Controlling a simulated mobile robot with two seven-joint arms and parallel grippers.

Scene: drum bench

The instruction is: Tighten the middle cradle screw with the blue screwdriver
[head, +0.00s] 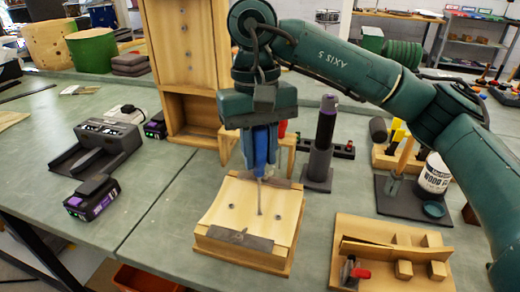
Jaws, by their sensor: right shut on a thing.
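The wooden cradle (248,225) sits on the green bench in front of my right gripper, with a grey pad along its near edge and another at its far edge. Dark screw heads show on its curved top, one on the left (232,206) and one on the right (278,217). My right gripper (261,143) is above the cradle's far side, shut on the blue screwdriver (261,158). The screwdriver points down, and its thin shaft ends at the middle of the cradle top. The tip covers the middle screw, so I cannot tell whether they touch. My left gripper is out of view.
A tall wooden cabinet (183,60) stands behind on the left. A purple-and-black upright tool (324,135) stands to the right of the cradle. A wooden tray (395,280) lies front right, and a charger (105,140) and battery (92,197) lie left. Bench between battery and cradle is clear.

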